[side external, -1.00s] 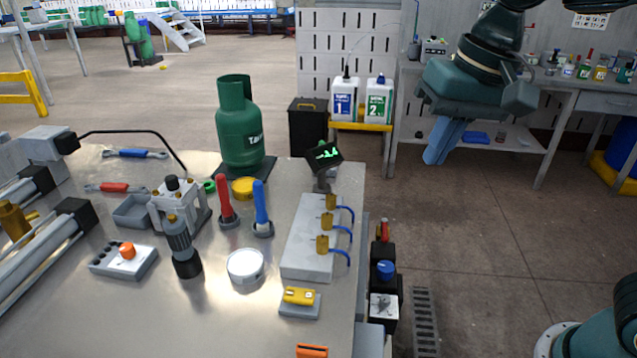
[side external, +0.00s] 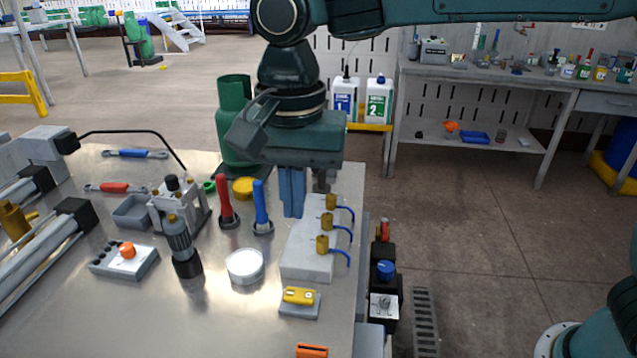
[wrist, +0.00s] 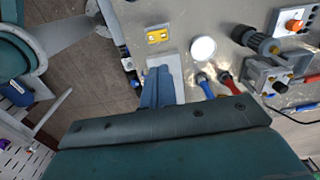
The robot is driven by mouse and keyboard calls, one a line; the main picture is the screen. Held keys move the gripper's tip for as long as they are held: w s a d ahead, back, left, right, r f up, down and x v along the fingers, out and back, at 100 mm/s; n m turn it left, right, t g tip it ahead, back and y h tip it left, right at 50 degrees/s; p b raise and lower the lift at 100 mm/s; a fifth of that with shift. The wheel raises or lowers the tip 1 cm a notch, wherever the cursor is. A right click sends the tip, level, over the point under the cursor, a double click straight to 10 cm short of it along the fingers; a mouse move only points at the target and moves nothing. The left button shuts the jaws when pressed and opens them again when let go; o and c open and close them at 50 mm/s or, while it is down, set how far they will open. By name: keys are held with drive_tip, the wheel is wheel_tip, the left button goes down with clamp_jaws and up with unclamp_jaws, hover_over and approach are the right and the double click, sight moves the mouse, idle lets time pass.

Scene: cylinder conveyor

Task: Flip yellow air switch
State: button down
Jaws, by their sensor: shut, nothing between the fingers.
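The yellow air switch (side external: 298,296) sits on a small grey base near the right edge of the metal table. In the wrist view the yellow switch (wrist: 158,35) is at the top, beyond the fingertips. My gripper (side external: 292,212) is shut and empty, with its blue fingers pointing down. It is above the far part of the grey block with brass valves, well behind the switch in the side view. In the wrist view my gripper's fingers (wrist: 158,72) overlap the grey block. I cannot tell the exact height of the fingertips over the block.
Red (side external: 226,202) and blue (side external: 261,207) upright handles stand left of my fingers. A round white-topped disc (side external: 245,267) lies left of the switch. A green gas cylinder (side external: 233,115) stands behind my gripper.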

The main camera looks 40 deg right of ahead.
drive_tip(key=shift+a+f, duration=0.2)
drive_tip(key=shift+a, duration=0.35)
drive_tip(key=shift+f, duration=0.15)
approach(294, 294)
wheel_tip(294, 294, down, 5)
drive_tip(key=shift+w+a+f, duration=0.15)
drive_tip(key=shift+a+f, duration=0.05)
drive_tip(key=shift+f, duration=0.75)
drive_tip(key=shift+w+a+f, duration=0.1)
drive_tip(key=shift+f, duration=0.15)
